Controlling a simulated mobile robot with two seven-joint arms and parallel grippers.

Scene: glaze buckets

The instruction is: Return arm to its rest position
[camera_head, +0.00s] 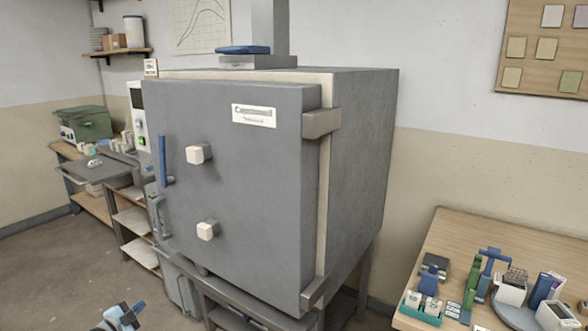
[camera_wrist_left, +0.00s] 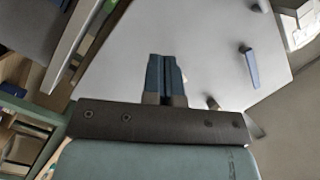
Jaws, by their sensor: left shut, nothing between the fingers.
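My left gripper (camera_head: 131,313) shows at the bottom edge of the head view, low in front of the large grey kiln and apart from it. In the left wrist view my left gripper (camera_wrist_left: 164,62) has its two blue fingers together, with nothing between them. Most of the left arm is outside the head view. My right gripper is in neither view. The kiln door (camera_head: 250,180) appears shut, with a blue upright handle (camera_head: 162,160) at its left side. A blue handle (camera_wrist_left: 250,67) also shows in the left wrist view, beside a large grey surface.
A wooden table (camera_head: 455,235) at the right holds several tools and small containers. Shelving and a cart (camera_head: 90,172) stand left of the kiln, with a green box (camera_head: 83,124) behind. The floor (camera_head: 50,270) at the lower left is clear.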

